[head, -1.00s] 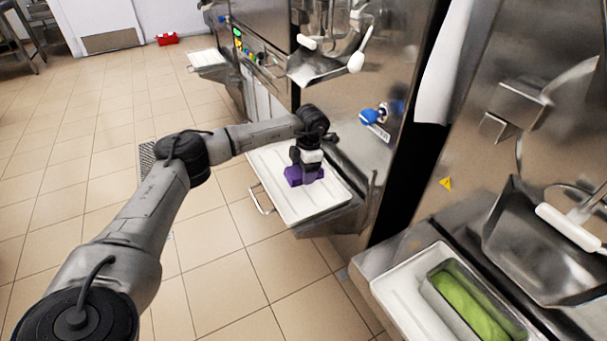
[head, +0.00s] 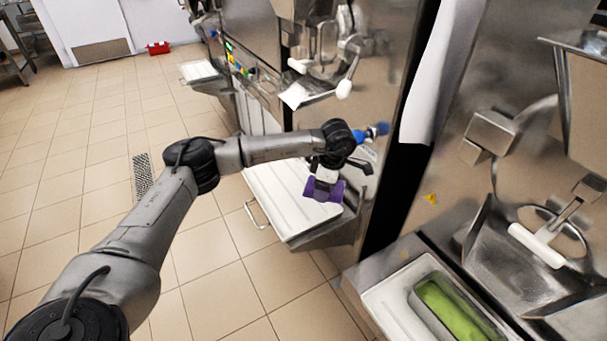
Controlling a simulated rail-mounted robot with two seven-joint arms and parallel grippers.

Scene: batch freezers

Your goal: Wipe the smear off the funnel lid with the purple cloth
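The purple cloth (head: 324,191) is held in my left gripper (head: 325,176), which points down with its fingers closed on the cloth. The cloth hangs over the right part of the white tray (head: 268,190) on the middle machine and appears raised above it. Above and behind stands that machine's steel funnel part (head: 305,92) with a white handle; I cannot make out a smear on it. A second steel funnel part (head: 505,262) is on the nearer machine at right. My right gripper is not in view.
A metal pan of green ice cream (head: 455,312) sits on the near machine's white tray (head: 385,301). A blue-ended fitting (head: 378,131) juts from the middle machine close to my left wrist. The tiled floor (head: 215,265) at left is open.

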